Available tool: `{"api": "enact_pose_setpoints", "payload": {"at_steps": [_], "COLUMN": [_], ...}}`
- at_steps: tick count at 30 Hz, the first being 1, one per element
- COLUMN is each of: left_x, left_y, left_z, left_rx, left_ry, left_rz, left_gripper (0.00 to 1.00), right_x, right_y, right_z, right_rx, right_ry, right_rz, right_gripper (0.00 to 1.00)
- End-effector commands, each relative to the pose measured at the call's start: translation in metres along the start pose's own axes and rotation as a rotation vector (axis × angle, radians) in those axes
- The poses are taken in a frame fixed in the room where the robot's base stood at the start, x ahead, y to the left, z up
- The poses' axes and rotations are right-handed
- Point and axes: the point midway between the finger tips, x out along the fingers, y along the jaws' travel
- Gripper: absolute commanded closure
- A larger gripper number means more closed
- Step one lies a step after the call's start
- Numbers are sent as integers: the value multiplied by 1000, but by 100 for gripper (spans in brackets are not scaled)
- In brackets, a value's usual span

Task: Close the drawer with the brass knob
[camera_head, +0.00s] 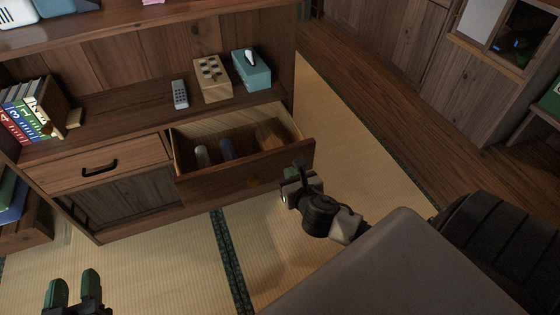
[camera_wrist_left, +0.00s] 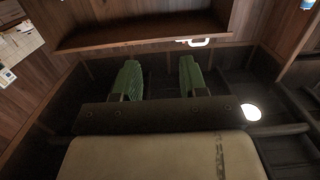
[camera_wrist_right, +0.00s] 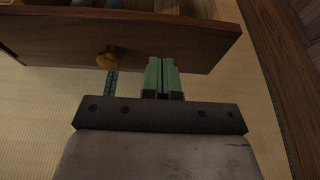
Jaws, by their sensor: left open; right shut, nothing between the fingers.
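The drawer with the brass knob (camera_head: 222,185) is pulled well out of the low cabinet, with several items inside. Its brass knob (camera_head: 253,182) shows on the front, and also in the right wrist view (camera_wrist_right: 107,60). My right gripper (camera_head: 297,174) is shut and empty at the right part of the drawer front; it shows in the right wrist view (camera_wrist_right: 162,65), to the right of the knob. The fingertips overlap the front's lower edge there, but I cannot tell whether they touch. My left gripper (camera_head: 73,287) is open and empty, low at the left, away from the drawer.
A drawer with a black handle (camera_head: 98,167) is shut at the left. Tatami floor (camera_head: 165,265) in front is clear.

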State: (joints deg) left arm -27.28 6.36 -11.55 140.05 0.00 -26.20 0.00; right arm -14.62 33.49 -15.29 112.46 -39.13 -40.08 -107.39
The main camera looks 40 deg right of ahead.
Motion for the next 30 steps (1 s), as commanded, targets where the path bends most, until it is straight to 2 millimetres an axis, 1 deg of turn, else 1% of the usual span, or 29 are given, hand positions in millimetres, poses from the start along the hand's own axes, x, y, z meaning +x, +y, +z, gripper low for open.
{"api": "enact_pose_setpoints", "payload": {"at_steps": [1,6,12,15,21,30], "left_x": [2,2,-4,-8,-14,-15], "left_y": [1,5,9,10,12,12], "left_z": [-4,-26,-49,-58,-69,-71], "left_rx": [-1,-5,-11,-13,-17,-18], "left_ry": [52,227,422,499,590,609], "left_rz": [3,13,23,28,32,33], "left_gripper": [57,57,57,57,57,57], "right_x": [9,30,54,62,72,73], "right_y": [0,0,0,0,0,0], "right_z": [-1,-1,4,7,11,12], "right_rx": [2,2,2,2,2,2], "right_ry": [-2,-2,-2,-1,0,1], "right_rz": [-1,0,0,0,0,0], "right_gripper": [100,100,100,100,100,100]}}
